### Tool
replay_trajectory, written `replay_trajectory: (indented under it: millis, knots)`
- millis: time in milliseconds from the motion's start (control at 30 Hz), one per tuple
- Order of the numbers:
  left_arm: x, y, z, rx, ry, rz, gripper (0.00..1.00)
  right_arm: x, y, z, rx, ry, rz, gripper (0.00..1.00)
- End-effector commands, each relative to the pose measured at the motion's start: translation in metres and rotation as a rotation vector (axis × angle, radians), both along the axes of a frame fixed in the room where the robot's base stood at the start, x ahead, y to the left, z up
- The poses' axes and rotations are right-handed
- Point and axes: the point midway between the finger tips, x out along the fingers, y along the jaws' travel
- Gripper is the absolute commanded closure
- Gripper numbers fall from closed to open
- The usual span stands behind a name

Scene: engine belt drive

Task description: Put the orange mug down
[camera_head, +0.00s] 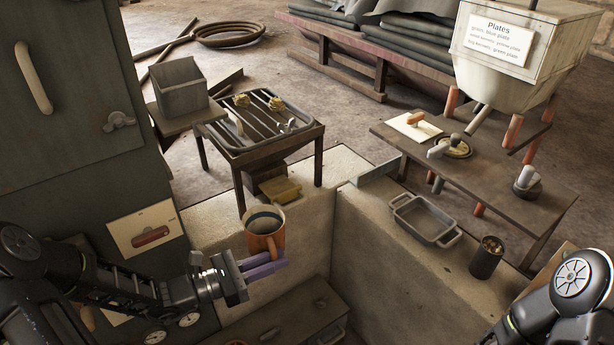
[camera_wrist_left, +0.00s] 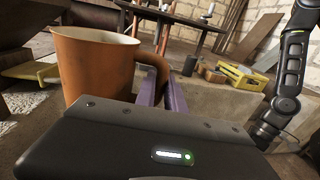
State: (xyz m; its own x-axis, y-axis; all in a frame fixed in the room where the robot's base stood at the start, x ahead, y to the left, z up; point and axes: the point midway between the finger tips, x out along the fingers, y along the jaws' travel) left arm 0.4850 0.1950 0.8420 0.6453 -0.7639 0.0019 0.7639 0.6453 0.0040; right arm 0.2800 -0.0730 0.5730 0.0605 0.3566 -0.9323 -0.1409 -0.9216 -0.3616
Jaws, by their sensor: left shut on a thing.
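The orange mug (camera_head: 265,232) is upright at the tips of my left gripper (camera_head: 262,264), in the middle of the head view. The purple fingers of the left gripper are shut on the mug at its handle side. In the left wrist view the mug (camera_wrist_left: 95,65) fills the left part, with its handle (camera_wrist_left: 155,70) at the fingers (camera_wrist_left: 168,90). The mug appears held in the air in front of the pale stone ledge (camera_head: 215,225); the gap below it is hard to judge. My right arm shows at the lower right of the head view, but its gripper is out of view.
A grill table (camera_head: 265,140) stands behind the mug, with a yellow block (camera_head: 280,190) under it. A grey tray (camera_head: 424,220) and a dark cup (camera_head: 487,258) sit on the right ledge. A wooden bench (camera_head: 500,185) holds small items. A dark cabinet (camera_head: 75,110) is at left.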

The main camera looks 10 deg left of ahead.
Motion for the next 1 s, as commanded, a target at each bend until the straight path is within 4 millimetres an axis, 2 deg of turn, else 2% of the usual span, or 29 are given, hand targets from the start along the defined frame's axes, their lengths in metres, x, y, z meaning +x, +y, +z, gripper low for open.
replay_trajectory:
  millis: [133,400,767,1000]
  knots:
    - [0.001,-0.003,0.005,-0.002,0.004,0.147,1.00,0.000,0.000,0.000,0.000,0.000,0.000,0.64]
    - [-0.003,0.002,-0.005,-0.003,0.003,0.362,1.00,0.000,0.000,0.000,0.000,0.000,0.000,0.64]
    - [-0.003,0.003,-0.004,0.001,-0.001,0.370,1.00,0.000,0.000,0.002,0.000,0.000,0.000,0.64]
    - [-0.003,0.003,0.018,0.001,-0.001,0.369,1.00,-0.001,-0.001,0.022,-0.002,0.004,-0.001,0.64]
